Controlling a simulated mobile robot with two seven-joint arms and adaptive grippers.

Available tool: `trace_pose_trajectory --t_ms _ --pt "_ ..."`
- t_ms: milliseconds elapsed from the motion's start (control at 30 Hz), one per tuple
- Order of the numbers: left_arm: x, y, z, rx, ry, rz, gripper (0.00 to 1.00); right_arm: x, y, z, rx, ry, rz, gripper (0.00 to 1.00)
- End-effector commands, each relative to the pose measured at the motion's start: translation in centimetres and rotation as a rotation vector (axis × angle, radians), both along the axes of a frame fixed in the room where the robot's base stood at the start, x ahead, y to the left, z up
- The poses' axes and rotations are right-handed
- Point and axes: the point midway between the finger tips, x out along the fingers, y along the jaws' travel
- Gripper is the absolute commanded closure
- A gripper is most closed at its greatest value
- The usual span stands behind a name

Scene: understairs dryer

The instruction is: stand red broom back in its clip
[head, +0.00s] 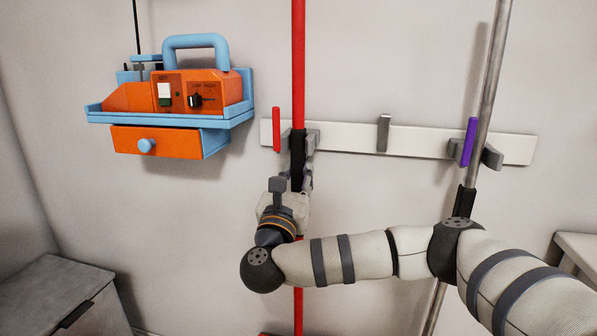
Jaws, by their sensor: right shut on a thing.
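The red broom (298,60) stands upright, its long red handle running from the top edge of the head view down past my arm. A black sleeve (297,150) on the handle is level with a grey clip (313,138) that has a red tab (276,129). Grey clip parts show on both sides of the sleeve; I cannot tell whether it is seated between them or just in front. My right gripper (298,183) is shut on the red broom just below the clip. My wrist hides part of the handle. My left gripper is out of view.
A white wall rail (350,138) carries the clip, a bare grey hook (383,133) and a purple-tabbed clip (469,142) with a grey pole (490,80). An orange and blue unit (180,95) hangs at left. A grey cabinet (50,285) stands lower left.

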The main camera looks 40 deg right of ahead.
Motion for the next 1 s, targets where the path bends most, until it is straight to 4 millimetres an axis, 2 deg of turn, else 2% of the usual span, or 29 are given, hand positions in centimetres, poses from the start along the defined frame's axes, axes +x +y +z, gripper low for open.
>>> trace_pose_trajectory --t_ms 267,600,733,1000 --pt "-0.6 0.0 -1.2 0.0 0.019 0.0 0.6 0.0 0.0 -2.7 -0.001 0.001 0.0 1.0" --pt "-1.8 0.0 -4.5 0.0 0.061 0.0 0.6 0.0 0.0 -8.6 -0.001 0.003 -0.001 1.0" --pt "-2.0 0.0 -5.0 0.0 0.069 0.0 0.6 0.0 0.0 -9.5 -0.001 -0.001 -0.001 1.0" --pt "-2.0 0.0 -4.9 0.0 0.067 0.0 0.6 0.0 0.0 -9.3 -0.001 -0.004 0.0 1.0"
